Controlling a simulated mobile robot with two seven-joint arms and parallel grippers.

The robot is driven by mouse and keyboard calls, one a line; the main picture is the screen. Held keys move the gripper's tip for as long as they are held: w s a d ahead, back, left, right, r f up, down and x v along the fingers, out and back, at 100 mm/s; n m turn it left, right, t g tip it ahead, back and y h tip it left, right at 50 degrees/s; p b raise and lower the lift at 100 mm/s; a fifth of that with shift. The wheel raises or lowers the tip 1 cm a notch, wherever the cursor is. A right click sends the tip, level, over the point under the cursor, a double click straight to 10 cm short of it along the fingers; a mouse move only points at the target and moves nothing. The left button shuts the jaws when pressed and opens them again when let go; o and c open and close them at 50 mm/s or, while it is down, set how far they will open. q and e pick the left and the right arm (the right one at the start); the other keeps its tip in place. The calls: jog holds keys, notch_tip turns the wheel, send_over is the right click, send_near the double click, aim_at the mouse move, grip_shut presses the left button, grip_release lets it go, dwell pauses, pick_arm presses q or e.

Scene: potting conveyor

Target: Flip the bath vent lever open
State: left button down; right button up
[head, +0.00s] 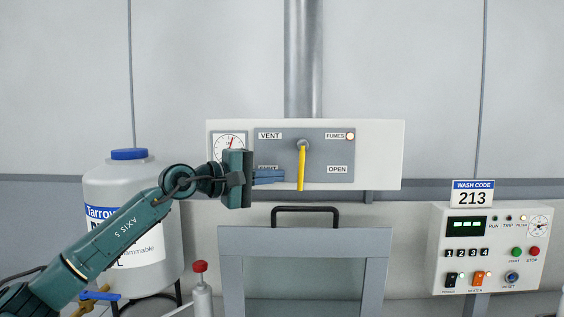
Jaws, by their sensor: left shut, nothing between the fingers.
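The vent lever (302,168) is a yellow handle hanging straight down from a round grey pivot on the grey vent plate (325,158). The plate reads VENT at top left, FUMES at top right beside a lit lamp, and OPEN at lower right. The lower-left label is mostly covered by my gripper. My left gripper (270,177) is shut and empty, its blue fingers pointing right, with the tips a little left of the lever. Whether they touch the plate cannot be told. My right gripper is not in view.
A round gauge (229,145) sits on the white panel left of the plate. Below is a grey-framed glass hatch (305,240) with a black handle. A white drum (115,190) with a blue cap stands left.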

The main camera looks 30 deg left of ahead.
pick_arm(q)
jog(key=shift+w+d+f+p, duration=0.1)
jog(key=shift+w+d+p, duration=0.1)
jog(key=shift+d, duration=0.35)
jog(key=shift+w+d+p, duration=0.1)
jog(key=shift+w+d, duration=0.05)
jog(key=shift+d, duration=0.4)
